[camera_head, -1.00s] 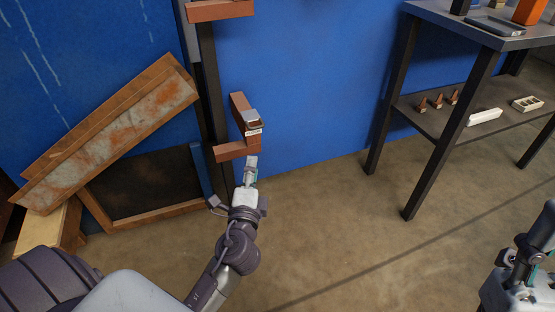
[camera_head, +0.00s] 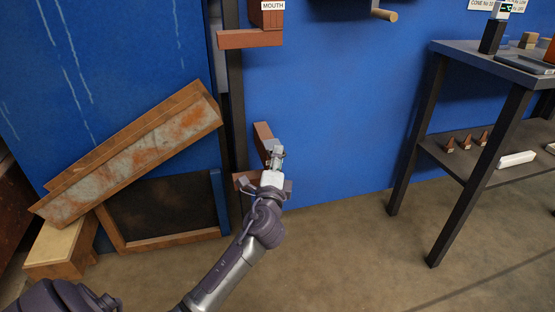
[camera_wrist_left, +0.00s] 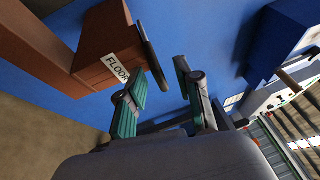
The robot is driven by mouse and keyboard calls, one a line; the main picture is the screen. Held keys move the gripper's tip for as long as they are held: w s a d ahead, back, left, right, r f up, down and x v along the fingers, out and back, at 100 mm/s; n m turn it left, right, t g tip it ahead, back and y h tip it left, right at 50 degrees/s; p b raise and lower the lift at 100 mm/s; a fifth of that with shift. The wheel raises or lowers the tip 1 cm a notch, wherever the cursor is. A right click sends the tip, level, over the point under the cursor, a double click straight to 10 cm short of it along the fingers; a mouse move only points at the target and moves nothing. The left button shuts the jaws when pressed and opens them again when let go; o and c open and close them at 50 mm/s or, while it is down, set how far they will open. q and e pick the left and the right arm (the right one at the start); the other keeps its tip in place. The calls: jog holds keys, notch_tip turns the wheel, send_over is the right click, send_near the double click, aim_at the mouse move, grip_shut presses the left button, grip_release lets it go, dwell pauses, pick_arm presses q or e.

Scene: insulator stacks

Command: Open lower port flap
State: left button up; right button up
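The lower port is a red-brown box (camera_head: 262,132) on the dark post, low against the blue wall. In the left wrist view, the box (camera_wrist_left: 98,45) carries a label reading FLOOR. A thin dark plate, which looks like its flap (camera_wrist_left: 146,42), stands at the box's end face. My left gripper (camera_head: 277,153) is in front of the port and partly hides it. In the left wrist view, my left gripper (camera_wrist_left: 165,92) has its fingers apart, with the plate's lower end just inside the left finger. I cannot tell whether they touch. My right gripper is out of view.
An upper red-brown box labelled MOUTH (camera_head: 266,20) is higher on the post (camera_head: 236,95). A rusty trough (camera_head: 135,155) and a dark framed panel (camera_head: 165,208) lean at the left. A dark table (camera_head: 480,60) with a lower shelf stands at the right. The floor between is clear.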

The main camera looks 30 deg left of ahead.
pick_arm(q)
jog(key=shift+w+a, duration=0.2)
jog(key=shift+w, duration=0.2)
jog(key=shift+c, duration=0.2)
grip_shut()
jog(key=shift+r, duration=0.1)
